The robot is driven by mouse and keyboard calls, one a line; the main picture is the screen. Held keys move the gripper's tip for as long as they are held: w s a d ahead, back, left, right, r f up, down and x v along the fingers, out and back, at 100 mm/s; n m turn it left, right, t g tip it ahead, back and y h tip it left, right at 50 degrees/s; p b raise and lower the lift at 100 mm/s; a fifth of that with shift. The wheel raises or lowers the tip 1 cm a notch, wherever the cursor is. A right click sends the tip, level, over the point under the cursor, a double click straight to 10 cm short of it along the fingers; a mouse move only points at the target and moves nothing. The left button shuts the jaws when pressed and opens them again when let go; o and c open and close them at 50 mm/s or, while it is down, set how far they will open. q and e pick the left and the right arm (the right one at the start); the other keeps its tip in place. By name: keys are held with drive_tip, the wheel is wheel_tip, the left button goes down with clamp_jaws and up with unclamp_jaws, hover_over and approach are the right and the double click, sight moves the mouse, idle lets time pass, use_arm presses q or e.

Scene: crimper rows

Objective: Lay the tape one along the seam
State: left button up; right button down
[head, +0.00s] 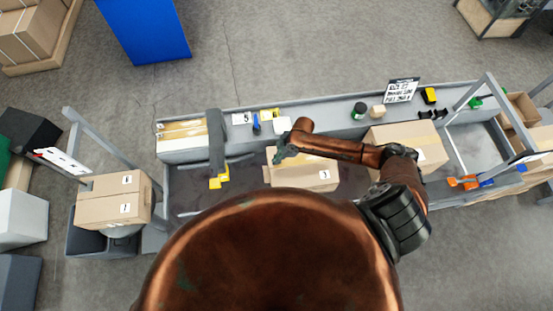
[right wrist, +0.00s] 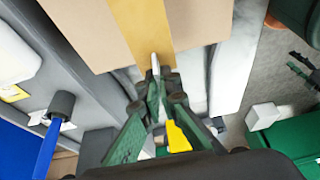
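My right gripper (head: 283,153) is over the left end of the middle carton (head: 318,178), which carries a label reading 3. In the right wrist view, the green fingers (right wrist: 156,85) come close together at the carton's edge, with a pale narrow tip between them. I cannot tell whether they hold anything. A yellow tape strip (right wrist: 136,28) runs along the carton (right wrist: 85,30) and ends at the fingertips. A yellow piece (right wrist: 176,138) shows between the fingers; whether it is held is unclear. My left gripper is out of view.
A long grey bench carries a taped carton (head: 183,150) on the left and another carton (head: 405,135) on the right. A yellow item (head: 219,178) lies left of the middle carton. A sign (head: 402,90) and small items line the back.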

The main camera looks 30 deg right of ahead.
drive_tip(key=shift+f+b, duration=1.5)
drive_tip(key=shift+f, duration=1.1)
drive_tip(key=c, duration=2.6)
unclamp_jaws()
drive_tip(key=shift+c, duration=0.2)
drive_tip(key=o, duration=0.6)
drive_tip(key=shift+c, duration=0.2)
drive_tip(key=v, duration=1.2)
drive_tip(key=shift+s, duration=0.1)
drive_tip(key=shift+s+d, duration=0.1)
